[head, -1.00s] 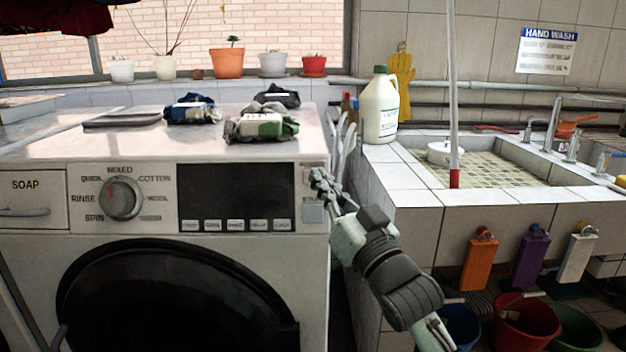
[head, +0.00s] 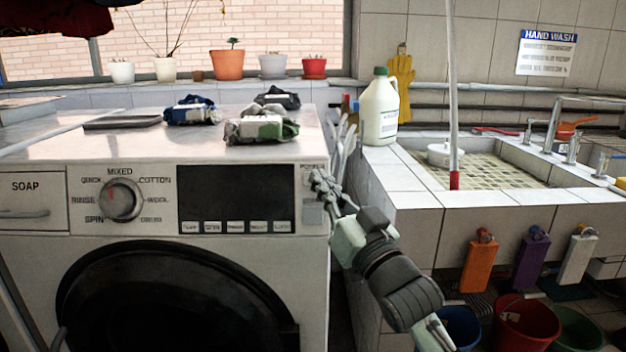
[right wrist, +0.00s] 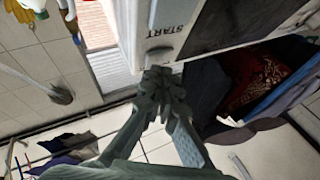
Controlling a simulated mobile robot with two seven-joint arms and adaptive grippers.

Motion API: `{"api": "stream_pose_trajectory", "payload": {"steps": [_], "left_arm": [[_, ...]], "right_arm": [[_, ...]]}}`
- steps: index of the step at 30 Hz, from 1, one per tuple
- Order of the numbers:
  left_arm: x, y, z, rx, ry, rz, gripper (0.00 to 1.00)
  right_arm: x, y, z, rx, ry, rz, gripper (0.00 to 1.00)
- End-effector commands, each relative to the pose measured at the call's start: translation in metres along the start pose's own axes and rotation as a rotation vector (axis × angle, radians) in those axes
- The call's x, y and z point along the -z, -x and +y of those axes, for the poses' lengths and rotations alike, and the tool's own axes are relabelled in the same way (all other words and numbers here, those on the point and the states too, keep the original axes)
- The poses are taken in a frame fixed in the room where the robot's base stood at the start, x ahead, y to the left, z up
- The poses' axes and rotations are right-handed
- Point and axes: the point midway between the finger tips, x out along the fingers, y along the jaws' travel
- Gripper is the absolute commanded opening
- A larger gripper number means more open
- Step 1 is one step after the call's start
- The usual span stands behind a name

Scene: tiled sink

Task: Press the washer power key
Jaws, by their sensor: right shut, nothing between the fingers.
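The washer (head: 190,210) stands at the left in the head view, with a dial, a dark display and a row of small keys. At the right end of its panel is a POWER label (head: 312,167); the key by it is hidden or too small to make out behind my fingertips. A pale square key (head: 313,213) sits lower down. My right gripper (head: 319,182) is shut and empty, its fingertips at the panel's right edge; contact cannot be told. In the right wrist view its closed tips (right wrist: 163,82) are close to a small key (right wrist: 159,53) beside a START label (right wrist: 170,27). My left gripper is out of view.
Folded clothes (head: 262,126) lie on the washer top. A white jug (head: 380,110) stands on the tiled sink edge to the right, with a red-tipped pole (head: 454,178) beside it. A narrow gap separates washer and sink. Buckets (head: 527,322) are on the floor at right.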

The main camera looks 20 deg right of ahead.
Motion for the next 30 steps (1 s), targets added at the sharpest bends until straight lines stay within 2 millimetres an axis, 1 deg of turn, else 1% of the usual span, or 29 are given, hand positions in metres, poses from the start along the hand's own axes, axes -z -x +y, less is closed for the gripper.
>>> {"api": "stream_pose_trajectory", "payload": {"steps": [11,21,30], "left_arm": [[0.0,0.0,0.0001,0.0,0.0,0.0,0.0],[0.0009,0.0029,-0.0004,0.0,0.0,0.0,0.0],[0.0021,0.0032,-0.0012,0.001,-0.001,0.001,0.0]], "right_arm": [[-0.0001,0.0,0.0,0.0,0.0,0.0,0.0],[-0.0043,-0.0064,0.0046,0.0,0.0,0.0,0.0],[-0.0047,-0.0063,0.0048,0.0,0.0,-0.001,0.0]]}}
